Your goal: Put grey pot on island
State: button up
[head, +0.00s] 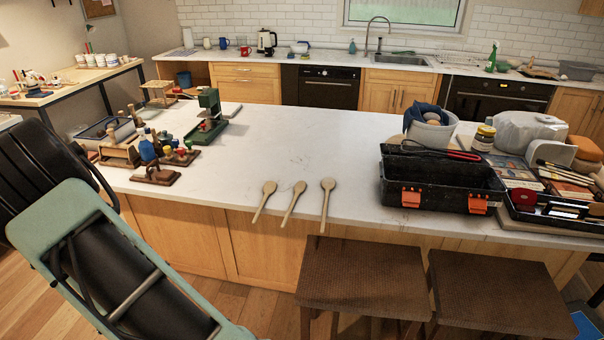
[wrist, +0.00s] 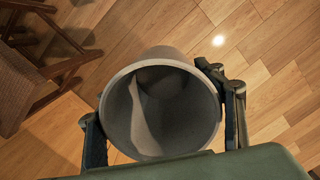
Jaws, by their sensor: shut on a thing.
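In the wrist view a grey pot (wrist: 178,100) sits between the two fingers of my gripper (wrist: 162,118), one finger on each side of it. My gripper is shut on the pot, and its open mouth faces the camera; the inside looks empty. Wooden floor shows behind the pot. The head view shows neither the pot nor my gripper, only my arm at the lower left. The island (head: 300,150) in the head view has a pale top and wooden front, with its middle bare.
Three wooden spoons (head: 293,202) lie at the island's front edge. Small tools and bottles (head: 150,150) crowd its left end. A black toolbox (head: 438,185) and a pale pot with cloth (head: 430,133) stand on the right. Two brown stools (head: 365,278) are in front.

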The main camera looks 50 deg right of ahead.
aim_at(248, 157)
jog(key=i+j+z, duration=0.2)
jog(key=z, duration=0.15)
jog(key=i+j+z, duration=0.35)
jog(key=j+z, duration=0.35)
jog(key=i+j+z, duration=0.2)
jog(key=z, duration=0.15)
jog(key=j+z, duration=0.35)
jog(key=j, duration=0.15)
jog(key=j+z, duration=0.6)
jog(key=j, duration=0.4)
jog(key=j+z, duration=0.25)
jog(key=j, duration=0.35)
jog(key=k, duration=0.05)
